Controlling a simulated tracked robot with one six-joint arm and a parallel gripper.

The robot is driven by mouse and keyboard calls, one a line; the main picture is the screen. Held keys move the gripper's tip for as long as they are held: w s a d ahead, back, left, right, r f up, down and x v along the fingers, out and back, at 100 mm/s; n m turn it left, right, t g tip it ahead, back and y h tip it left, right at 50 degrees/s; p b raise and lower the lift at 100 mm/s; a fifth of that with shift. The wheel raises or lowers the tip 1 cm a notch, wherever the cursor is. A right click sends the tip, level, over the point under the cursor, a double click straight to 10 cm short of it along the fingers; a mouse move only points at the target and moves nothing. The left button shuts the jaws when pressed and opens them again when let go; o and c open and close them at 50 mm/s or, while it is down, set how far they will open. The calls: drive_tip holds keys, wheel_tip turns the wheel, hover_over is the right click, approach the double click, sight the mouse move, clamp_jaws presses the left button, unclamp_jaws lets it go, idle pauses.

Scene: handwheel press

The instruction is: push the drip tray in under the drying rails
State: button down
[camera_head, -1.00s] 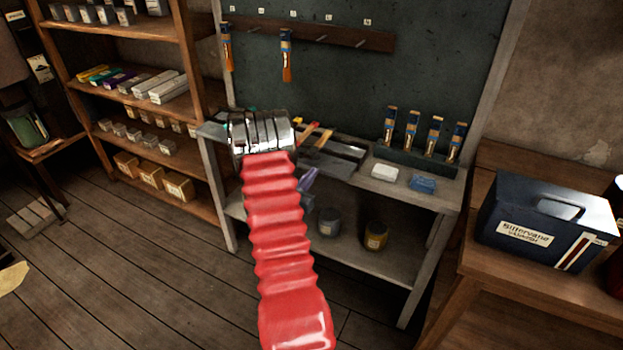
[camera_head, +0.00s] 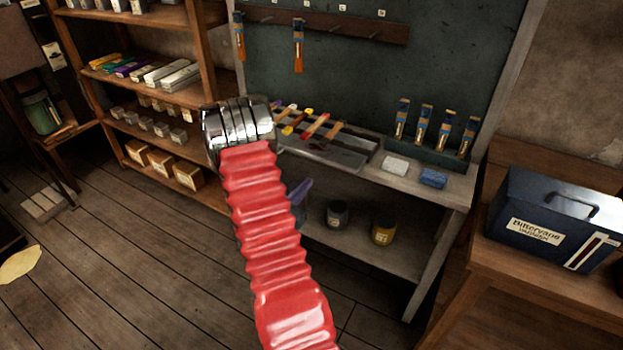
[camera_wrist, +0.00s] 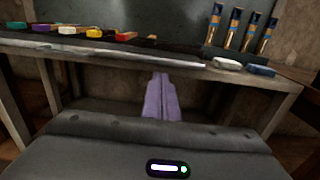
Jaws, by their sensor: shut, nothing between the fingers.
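A flat grey metal tray (camera_head: 345,155), which looks like the drip tray, lies on the bench top. Coloured-handled tools (camera_head: 312,125) lie over its back part, and any rails beneath them are too small to make out. In the wrist view, a pale edge (camera_wrist: 165,63), apparently the tray's, runs along the bench front. My gripper (camera_wrist: 160,76) has purple fingers, shut and empty. They point toward the bench just below that edge; whether they touch anything is unclear. In the head view, my gripper (camera_head: 301,190) shows partly behind my red arm, which hides the tray's left end.
A white block (camera_head: 394,165) and a blue block (camera_head: 433,179) lie right of the tray, before a holder of upright brushes (camera_head: 434,130). Two pots (camera_head: 382,232) stand on the lower shelf. Shelving (camera_head: 150,100) stands left; a dark box (camera_head: 550,220) sits right.

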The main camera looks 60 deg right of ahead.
drive_tip(key=a, duration=0.3)
drive_tip(key=shift+a, duration=0.2)
drive_tip(key=s+a+r+m+g+y, duration=0.3)
drive_tip(key=a+r+m, duration=0.2)
drive_tip(key=a+r, duration=0.15)
drive_tip(key=s+a+r+m+g+y, duration=0.2)
drive_tip(key=s+a+r+m+g, duration=0.1)
drive_tip(key=a+r+m, duration=0.3)
drive_tip(key=a+r+m+t+y, duration=0.2)
drive_tip(key=a+r+t+y, duration=0.1)
drive_tip(key=a, duration=0.8)
drive_tip(key=w+a+r+m+t+y, duration=0.1)
drive_tip(key=a+r+m+t+y, duration=0.1)
drive_tip(key=a, duration=1)
drive_tip(key=w+a+r+m+t+y, duration=0.1)
drive_tip(key=a+r+m+t+y, duration=0.2)
drive_tip(key=a+r+t+y, duration=0.2)
drive_tip(key=a+t+y, duration=0.1)
drive_tip(key=a+y, duration=0.2)
drive_tip(key=a, duration=0.4)
drive_tip(key=shift+t, duration=0.3)
